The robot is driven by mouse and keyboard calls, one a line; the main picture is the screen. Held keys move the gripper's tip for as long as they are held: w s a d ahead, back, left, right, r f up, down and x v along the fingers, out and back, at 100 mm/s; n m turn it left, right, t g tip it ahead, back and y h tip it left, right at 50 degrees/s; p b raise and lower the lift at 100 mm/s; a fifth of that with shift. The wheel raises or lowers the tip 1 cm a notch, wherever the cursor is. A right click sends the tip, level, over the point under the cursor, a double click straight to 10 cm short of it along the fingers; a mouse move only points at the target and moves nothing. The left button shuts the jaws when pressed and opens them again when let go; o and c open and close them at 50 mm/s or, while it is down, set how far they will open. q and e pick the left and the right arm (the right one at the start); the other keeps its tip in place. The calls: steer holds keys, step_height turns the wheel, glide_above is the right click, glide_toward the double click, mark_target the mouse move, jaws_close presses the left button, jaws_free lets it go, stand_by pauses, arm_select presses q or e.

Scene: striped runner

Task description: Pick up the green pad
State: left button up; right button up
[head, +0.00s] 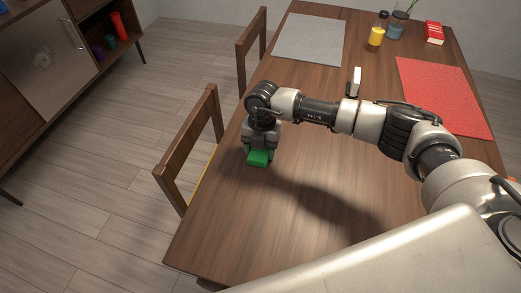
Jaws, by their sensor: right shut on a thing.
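The green pad (258,158) is a small green block at the left side of the wooden table, near its edge. My right gripper (259,149) points down over it and is shut on it. The fingers hide the upper part of the pad. I cannot tell whether the pad touches the table or is a little above it. My left gripper is not in view.
The wooden table (225,237) has clear room in front. A grey mat (310,38), yellow jar (376,37), red box (434,33) and red mat (445,95) lie farther back. A small white object (356,80) stands behind my arm. Wooden chairs (172,188) line the left edge.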

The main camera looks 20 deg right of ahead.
steer(key=shift+r, duration=0.5)
steer(key=r, duration=0.2)
steer(key=d+r, duration=0.1)
steer(key=r, duration=0.1)
steer(key=s+d+r+b, duration=0.1)
steer(key=s+d+r, duration=0.1)
steer(key=d+r, duration=0.4)
steer(key=d, duration=0.4)
steer(key=shift+d+r, duration=0.15)
steer(key=shift+d, duration=0.1)
